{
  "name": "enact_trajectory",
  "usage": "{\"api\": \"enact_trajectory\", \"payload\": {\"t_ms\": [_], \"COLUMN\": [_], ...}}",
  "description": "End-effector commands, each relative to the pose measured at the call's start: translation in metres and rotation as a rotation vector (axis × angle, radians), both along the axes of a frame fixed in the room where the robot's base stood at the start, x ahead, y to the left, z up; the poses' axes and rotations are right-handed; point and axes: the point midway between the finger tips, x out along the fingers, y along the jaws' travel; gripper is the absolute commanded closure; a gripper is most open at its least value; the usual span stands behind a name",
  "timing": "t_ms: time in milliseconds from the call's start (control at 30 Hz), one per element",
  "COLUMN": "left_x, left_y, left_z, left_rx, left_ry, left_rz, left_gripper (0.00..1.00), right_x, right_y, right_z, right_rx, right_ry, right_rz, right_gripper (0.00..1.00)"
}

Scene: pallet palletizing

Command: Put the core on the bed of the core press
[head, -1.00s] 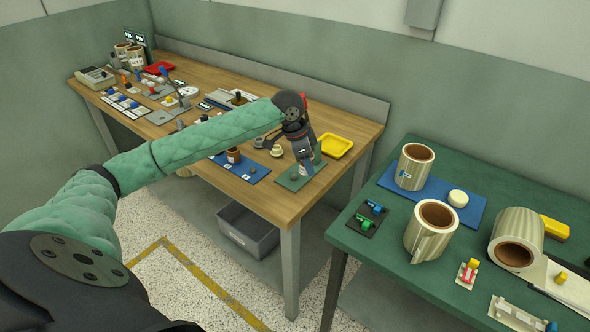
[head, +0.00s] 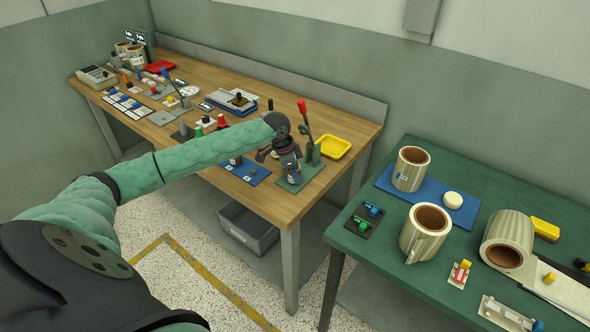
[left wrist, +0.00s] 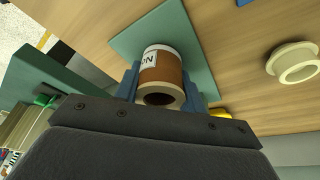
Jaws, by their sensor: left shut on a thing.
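The core is a brown tube (left wrist: 162,70) with a white label and a pale end ring. My left gripper (head: 289,172) is shut on it; the blue fingers (left wrist: 131,82) sit either side of it in the left wrist view. The core is over the green base plate (left wrist: 193,38) of the core press; I cannot tell whether it touches. In the head view the press stands at the bench's right end, with its green column (head: 314,154) and red-tipped lever (head: 303,108) upright beside my gripper. The gripper hides the core there. My right gripper is not in view.
A yellow tray (head: 334,147) lies just right of the press. A cream flanged ring (left wrist: 292,64) stands beside the plate in the left wrist view. A blue mat (head: 246,172) lies to the left. A green table (head: 352,241) with large rolls stands at right.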

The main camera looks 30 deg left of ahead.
Motion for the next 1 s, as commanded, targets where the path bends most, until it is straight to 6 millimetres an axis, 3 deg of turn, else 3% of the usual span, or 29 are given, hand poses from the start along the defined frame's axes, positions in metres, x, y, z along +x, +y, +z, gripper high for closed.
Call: {"api": "enact_trajectory", "payload": {"t_ms": [367, 400, 500, 833, 1000], "left_x": [0.0, 0.0, 0.0, 0.0, -0.002], "left_y": [0.0, 0.0, 0.0, 0.0, 0.004], "left_z": [-0.003, -0.003, -0.003, -0.001, 0.014], "left_rx": [0.0, 0.0, 0.0, -0.001, 0.0], "left_ry": [0.0, 0.0, 0.0, -0.001, -0.002], "left_rz": [0.0, 0.0, 0.0, 0.0, 0.001], "left_gripper": [0.82, 0.56, 0.38, 0.38, 0.38], "right_x": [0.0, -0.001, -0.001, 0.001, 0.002], "right_y": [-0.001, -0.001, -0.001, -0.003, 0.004], "right_z": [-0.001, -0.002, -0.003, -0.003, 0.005], "right_rx": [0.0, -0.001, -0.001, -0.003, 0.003], "right_ry": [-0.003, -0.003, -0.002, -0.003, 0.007], "right_rz": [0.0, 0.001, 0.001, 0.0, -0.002], "right_gripper": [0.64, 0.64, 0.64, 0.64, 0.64]}}
